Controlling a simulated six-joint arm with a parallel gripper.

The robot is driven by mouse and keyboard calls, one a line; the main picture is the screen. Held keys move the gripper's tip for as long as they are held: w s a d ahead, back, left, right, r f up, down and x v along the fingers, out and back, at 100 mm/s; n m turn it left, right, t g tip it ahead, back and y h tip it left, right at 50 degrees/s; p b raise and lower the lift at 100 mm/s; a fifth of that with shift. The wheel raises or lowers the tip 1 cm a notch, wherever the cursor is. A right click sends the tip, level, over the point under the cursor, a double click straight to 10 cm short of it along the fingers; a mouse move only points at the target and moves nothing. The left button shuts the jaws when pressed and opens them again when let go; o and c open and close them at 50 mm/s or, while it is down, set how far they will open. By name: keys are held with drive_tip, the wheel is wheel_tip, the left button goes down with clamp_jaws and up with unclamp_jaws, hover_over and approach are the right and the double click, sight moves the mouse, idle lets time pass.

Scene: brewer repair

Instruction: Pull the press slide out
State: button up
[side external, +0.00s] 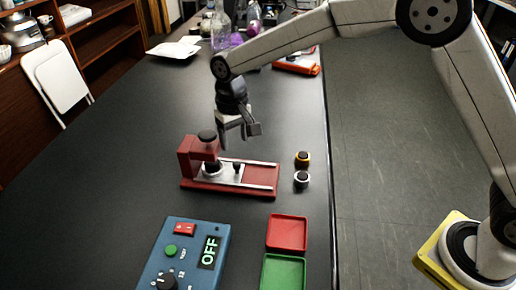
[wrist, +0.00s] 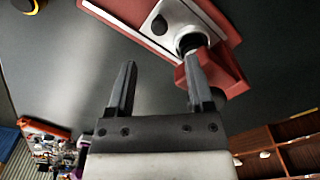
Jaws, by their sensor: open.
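The red press (side external: 191,166) stands on the dark table in the side external view, with its red block and a black round cap at its left end. Its silver press slide (side external: 228,175) lies between pale rails on the red base and carries a small black knob (side external: 237,167). My gripper (side external: 237,137) is open and empty above and behind the press, apart from it. In the wrist view the slide (wrist: 177,14) and its knob (wrist: 160,25) show beyond the open fingers (wrist: 160,88). The right finger overlaps the red block (wrist: 228,72) in the picture.
A blue control box (side external: 184,259) reading OFF, a red tray (side external: 287,233) and a green tray (side external: 283,273) lie in front. Two round parts, yellow-ringed (side external: 302,158) and silver-ringed (side external: 301,180), stand right of the press near the table edge. Bottles and clutter stand far back.

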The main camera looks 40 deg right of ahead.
sight(236, 164)
drive_tip(key=shift+f, duration=0.15)
drive_tip(key=shift+f, duration=3.7)
clamp_jaws()
